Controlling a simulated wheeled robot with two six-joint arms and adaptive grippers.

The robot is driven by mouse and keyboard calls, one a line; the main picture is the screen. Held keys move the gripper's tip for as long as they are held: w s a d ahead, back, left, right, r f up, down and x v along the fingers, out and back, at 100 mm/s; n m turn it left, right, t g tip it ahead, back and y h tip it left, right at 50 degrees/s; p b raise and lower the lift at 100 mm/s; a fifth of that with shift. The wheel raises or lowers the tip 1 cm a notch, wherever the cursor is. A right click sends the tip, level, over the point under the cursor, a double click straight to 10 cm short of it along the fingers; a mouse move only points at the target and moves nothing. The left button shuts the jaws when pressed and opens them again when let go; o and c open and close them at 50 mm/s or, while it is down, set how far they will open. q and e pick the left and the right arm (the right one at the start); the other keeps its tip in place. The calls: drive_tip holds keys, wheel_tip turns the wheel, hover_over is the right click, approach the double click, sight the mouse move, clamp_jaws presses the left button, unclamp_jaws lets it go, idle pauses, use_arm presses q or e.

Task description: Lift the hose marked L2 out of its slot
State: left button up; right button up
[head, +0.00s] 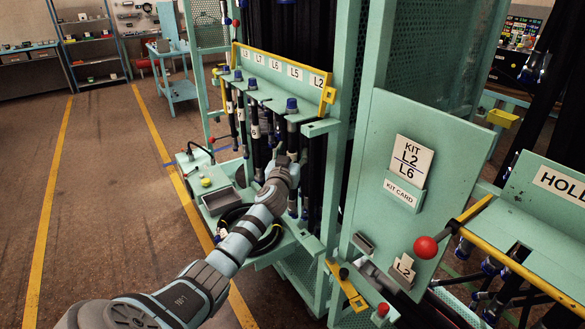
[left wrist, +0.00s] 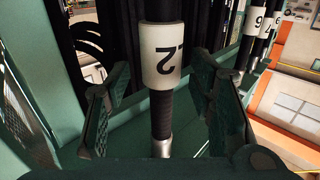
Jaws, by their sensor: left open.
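The L2 hose (left wrist: 161,115) is black with a white sleeve marked L2, upside down in the left wrist view. In the head view, a hose with a blue cap (head: 291,105) hangs at the right end of the green slotted rack (head: 262,92), near the L2 plate (head: 318,81). My left gripper (head: 287,160) is at this hose, below the rack shelf. In the left wrist view, its open fingers (left wrist: 165,108) stand on either side of the L2 hose, below the sleeve, with gaps visible. My right gripper is not in view.
Several labelled hoses (head: 255,125) hang close to the left in the same rack. A green panel with a KIT L2 L6 card (head: 412,160) stands right of the rack. A red-knobbed lever (head: 426,247) and a HOLD station (head: 560,185) are further right.

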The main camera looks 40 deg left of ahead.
use_arm(q)
drive_tip(key=shift+w+a+f, duration=0.15)
drive_tip(key=shift+w+a, duration=0.05)
drive_tip(key=shift+w, duration=0.2)
drive_tip(key=shift+s, duration=0.15)
clamp_jaws()
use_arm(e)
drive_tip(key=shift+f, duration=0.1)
use_arm(q)
drive_tip(key=shift+r, duration=0.25)
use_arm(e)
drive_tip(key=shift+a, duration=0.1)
